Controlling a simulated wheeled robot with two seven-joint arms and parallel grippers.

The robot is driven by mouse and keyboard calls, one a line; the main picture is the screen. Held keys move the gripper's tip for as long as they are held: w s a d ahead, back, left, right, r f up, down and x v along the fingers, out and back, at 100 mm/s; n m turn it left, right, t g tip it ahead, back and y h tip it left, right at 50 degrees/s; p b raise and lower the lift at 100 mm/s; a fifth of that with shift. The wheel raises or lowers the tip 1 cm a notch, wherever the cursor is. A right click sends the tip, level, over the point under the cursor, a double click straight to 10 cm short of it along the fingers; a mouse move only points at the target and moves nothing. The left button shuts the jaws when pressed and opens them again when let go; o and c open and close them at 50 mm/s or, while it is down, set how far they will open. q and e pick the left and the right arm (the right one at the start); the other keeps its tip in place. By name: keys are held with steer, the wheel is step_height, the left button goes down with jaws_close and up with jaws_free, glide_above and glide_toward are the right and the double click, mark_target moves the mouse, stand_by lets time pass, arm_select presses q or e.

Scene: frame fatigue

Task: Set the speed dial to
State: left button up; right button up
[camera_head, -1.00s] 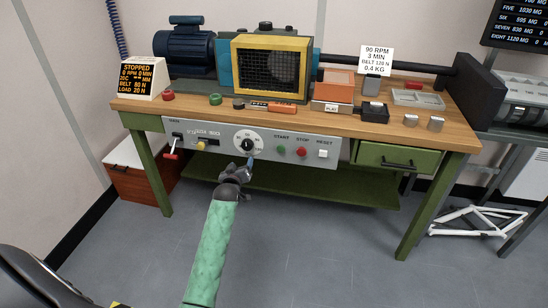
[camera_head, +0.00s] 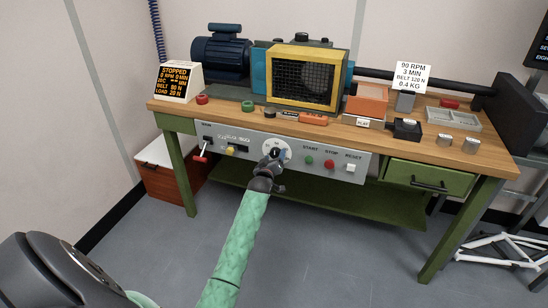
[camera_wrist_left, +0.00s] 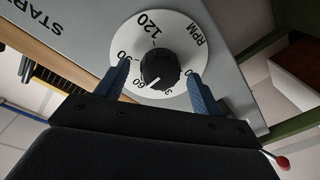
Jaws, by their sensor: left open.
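The speed dial (camera_head: 284,152) is a white disc with a black knob on the bench's grey front panel. In the left wrist view the dial's white face (camera_wrist_left: 180,32) shows 120, RPM and 60, with other figures partly hidden. The knob (camera_wrist_left: 158,68) has a white line pointing towards the 60. My left gripper (camera_head: 273,160) is at the dial and covers part of it. In the left wrist view the left gripper (camera_wrist_left: 158,72) is open, one blue finger on each side of the knob. Finger contact cannot be told. My right gripper is out of view.
Right of the dial are the green START (camera_head: 310,160), red STOP (camera_head: 329,164) and white RESET (camera_head: 350,167) buttons. A red-tipped lever (camera_head: 201,157) is at left. The display (camera_head: 175,82) reads STOPPED, 0 RPM. A card (camera_head: 411,77) reads 90 RPM, 3 MIN, BELT 120 N, 0.4 KG.

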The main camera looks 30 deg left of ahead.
arm_select(q)
steer(key=shift+w+a, duration=0.1)
steer(key=shift+w, duration=0.1)
steer(key=c, duration=1)
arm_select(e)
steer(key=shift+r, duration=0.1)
